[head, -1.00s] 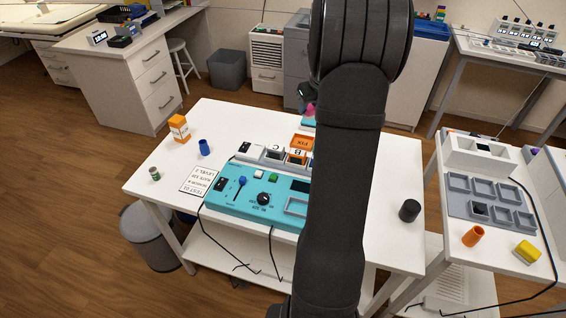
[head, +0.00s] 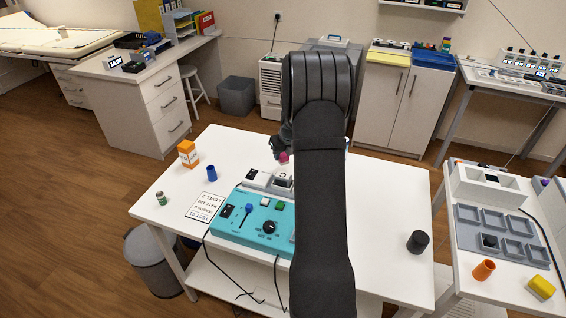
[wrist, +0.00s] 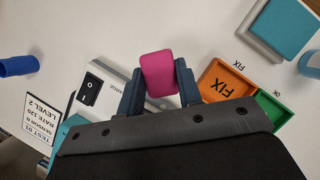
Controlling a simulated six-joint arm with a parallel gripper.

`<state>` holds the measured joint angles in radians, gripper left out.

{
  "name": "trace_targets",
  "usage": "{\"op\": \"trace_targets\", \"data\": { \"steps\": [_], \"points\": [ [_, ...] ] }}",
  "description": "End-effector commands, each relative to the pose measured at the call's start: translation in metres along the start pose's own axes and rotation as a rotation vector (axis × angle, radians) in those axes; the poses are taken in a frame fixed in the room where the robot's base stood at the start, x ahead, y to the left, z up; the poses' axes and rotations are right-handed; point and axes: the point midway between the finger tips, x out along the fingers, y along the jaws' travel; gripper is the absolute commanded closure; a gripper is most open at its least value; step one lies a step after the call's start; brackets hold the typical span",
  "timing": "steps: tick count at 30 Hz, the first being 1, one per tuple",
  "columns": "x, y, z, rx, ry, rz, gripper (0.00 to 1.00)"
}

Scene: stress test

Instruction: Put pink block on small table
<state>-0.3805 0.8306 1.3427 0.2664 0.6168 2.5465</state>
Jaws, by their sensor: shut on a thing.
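The pink block (wrist: 158,74) is held between the two fingers of my gripper (wrist: 160,85) in the wrist view. In the head view a small pink part of the block (head: 283,157) shows beside my gripper (head: 281,148), over the back of the white work table (head: 385,200). My arm hides much of that area. A smaller white table (head: 510,283) with grey trays stands at the right; I cannot tell whether it is the small table meant.
A teal panel (head: 232,230) with knobs lies left of my arm. The wrist view shows an orange FIX tray (wrist: 222,84), a green tray (wrist: 270,108) and a teal-topped block (wrist: 285,25).

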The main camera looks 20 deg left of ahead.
Motion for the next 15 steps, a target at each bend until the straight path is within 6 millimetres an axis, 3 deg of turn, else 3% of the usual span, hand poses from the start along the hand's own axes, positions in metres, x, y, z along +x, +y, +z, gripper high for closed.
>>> {"op": "trace_targets", "data": {
  "steps": [9,15],
  "points": [
    [0.034,0.001,-0.014,0.0,0.001,-0.001,0.93],
    [0.037,0.0,-0.015,-0.001,-0.002,-0.001,0.93]
  ]
}}
